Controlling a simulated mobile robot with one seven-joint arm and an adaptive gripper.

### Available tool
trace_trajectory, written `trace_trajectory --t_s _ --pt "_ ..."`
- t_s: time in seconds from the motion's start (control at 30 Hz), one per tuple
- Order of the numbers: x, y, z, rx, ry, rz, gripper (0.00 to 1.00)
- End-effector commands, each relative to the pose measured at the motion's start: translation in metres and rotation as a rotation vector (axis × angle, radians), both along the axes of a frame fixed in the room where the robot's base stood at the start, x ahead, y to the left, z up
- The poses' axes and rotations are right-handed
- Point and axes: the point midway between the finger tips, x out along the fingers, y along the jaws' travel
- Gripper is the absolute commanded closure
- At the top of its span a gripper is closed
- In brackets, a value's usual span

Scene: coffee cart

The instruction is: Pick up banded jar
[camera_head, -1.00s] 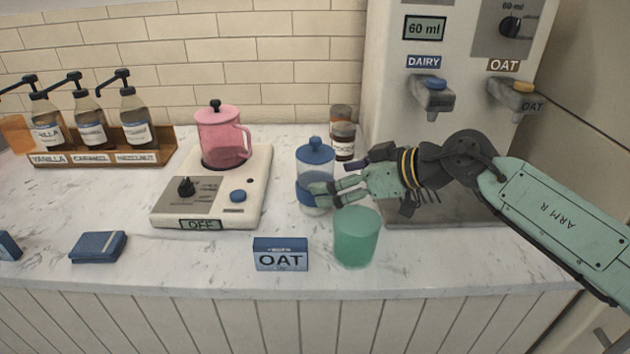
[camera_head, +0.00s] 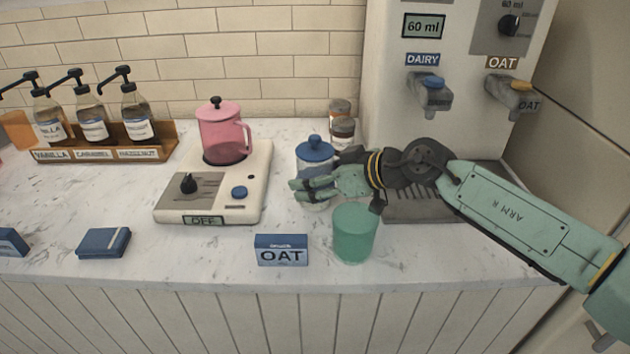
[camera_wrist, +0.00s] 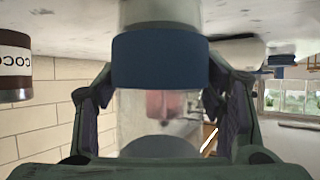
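The banded jar (camera_head: 315,153) stands on the counter between the hot plate and the dispenser, with a blue knobbed lid and clear body. My gripper (camera_head: 298,190) is in front of it and hides its middle and blue band. In the upside-down wrist view, the blue band (camera_wrist: 160,60) shows clearly and the jar's clear body sits between my two fingers. My gripper (camera_wrist: 162,85) is open around the jar, one finger at each side, with small gaps visible.
A green cup (camera_head: 355,234) stands just in front of my gripper, beside an OAT box (camera_head: 281,250). A pink pitcher (camera_head: 224,137) sits on the hot plate (camera_head: 245,200) to the left. Small jars (camera_head: 341,125) stand behind; one label reads COCO (camera_wrist: 15,60).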

Motion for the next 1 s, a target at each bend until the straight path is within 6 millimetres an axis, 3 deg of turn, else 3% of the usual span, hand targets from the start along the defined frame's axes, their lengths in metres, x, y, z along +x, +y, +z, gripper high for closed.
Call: trace_trajectory --t_s 0.77,1.0 --pt "0.0000 0.0000 0.0001 0.000 0.000 0.000 0.91" --pt "0.0005 -0.0002 0.0027 0.001 -0.003 -0.001 0.91"
